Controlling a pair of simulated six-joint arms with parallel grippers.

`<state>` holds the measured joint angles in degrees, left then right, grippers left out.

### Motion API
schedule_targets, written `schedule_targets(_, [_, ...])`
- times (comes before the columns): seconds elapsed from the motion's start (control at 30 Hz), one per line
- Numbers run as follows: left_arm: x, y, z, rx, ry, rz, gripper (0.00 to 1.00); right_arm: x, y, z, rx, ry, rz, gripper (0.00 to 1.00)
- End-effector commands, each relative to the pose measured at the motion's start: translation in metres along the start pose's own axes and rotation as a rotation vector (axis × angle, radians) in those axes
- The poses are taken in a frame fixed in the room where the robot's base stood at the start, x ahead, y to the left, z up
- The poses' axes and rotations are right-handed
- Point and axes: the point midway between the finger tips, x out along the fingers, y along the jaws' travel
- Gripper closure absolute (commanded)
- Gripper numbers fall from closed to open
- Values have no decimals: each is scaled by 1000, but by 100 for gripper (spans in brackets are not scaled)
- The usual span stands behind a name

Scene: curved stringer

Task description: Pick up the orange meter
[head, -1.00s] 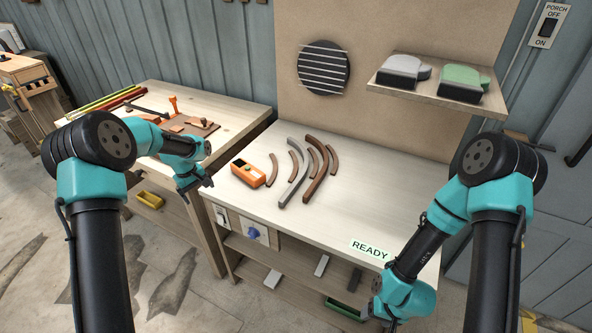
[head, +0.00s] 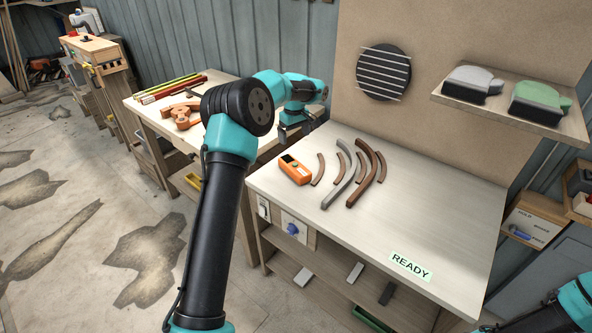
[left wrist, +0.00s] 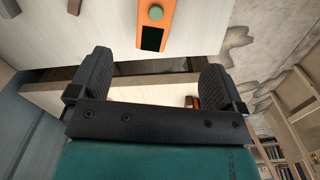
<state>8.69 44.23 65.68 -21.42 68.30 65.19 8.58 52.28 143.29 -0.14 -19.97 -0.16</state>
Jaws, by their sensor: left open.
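The orange meter (head: 295,170) lies on the light bench top near its left edge, with a dark display on its face. In the left wrist view the meter (left wrist: 144,17) shows beyond the open fingers, with its green knob and dark screen, partly cut off by the top edge. My left gripper (head: 294,131) is open and empty, behind the meter in the head view and apart from it. Its two dark fingers stand wide apart in the left wrist view (left wrist: 159,76). My right gripper is out of view; only part of my right arm shows at the lower right.
Several curved brown and grey strips (head: 352,178) lie just right of the meter. A side table (head: 228,92) with tools stands at the left. A shelf (head: 520,115) with grey and green objects hangs at the back right. The bench's front right, near the READY label (head: 411,266), is clear.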

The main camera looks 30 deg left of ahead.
Motion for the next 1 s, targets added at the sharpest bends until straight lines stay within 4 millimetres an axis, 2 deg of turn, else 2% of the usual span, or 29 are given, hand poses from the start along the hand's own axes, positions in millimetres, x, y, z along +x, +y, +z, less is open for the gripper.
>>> schedule_targets(0.6, [102, 0, 0, 1, -2, -3, 4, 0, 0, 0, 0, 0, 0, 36])
schedule_targets(0.77, [113, 0, 0, 1, -1, -1, 4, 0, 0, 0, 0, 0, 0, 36])
schedule_targets(1.0, [114, 0, 0, 1, -1, -1, 4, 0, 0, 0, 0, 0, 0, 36])
